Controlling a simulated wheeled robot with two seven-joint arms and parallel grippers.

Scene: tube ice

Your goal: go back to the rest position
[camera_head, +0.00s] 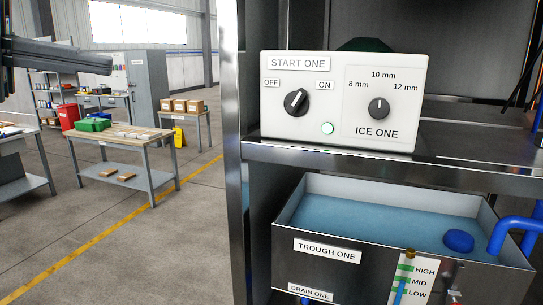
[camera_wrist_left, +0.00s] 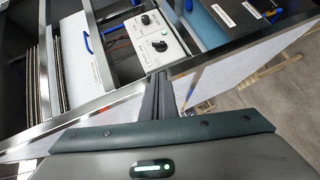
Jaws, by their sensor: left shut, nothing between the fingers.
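My left gripper (camera_head: 98,62) shows at the upper left of the head view as a dark grey shape coming in from the left edge, well apart from the control box. In the left wrist view its two dark fingers (camera_wrist_left: 160,80) lie together, shut and empty. The white control box (camera_head: 345,88) stands on a metal shelf; it also shows in the left wrist view (camera_wrist_left: 145,44), beyond the fingertips. Its START ONE knob (camera_head: 296,102) is turned toward ON and a green lamp (camera_head: 327,128) beside it is lit. The ICE ONE knob (camera_head: 378,108) points up at 10 mm. My right gripper is not in view.
Below the shelf (camera_head: 460,140) is TROUGH ONE (camera_head: 380,259), holding blue water, with a blue float (camera_head: 458,240) and a level gauge (camera_head: 411,282). A metal post (camera_head: 237,130) edges the machine. Open floor (camera_head: 130,235) lies left, with workbenches (camera_head: 125,150) further back.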

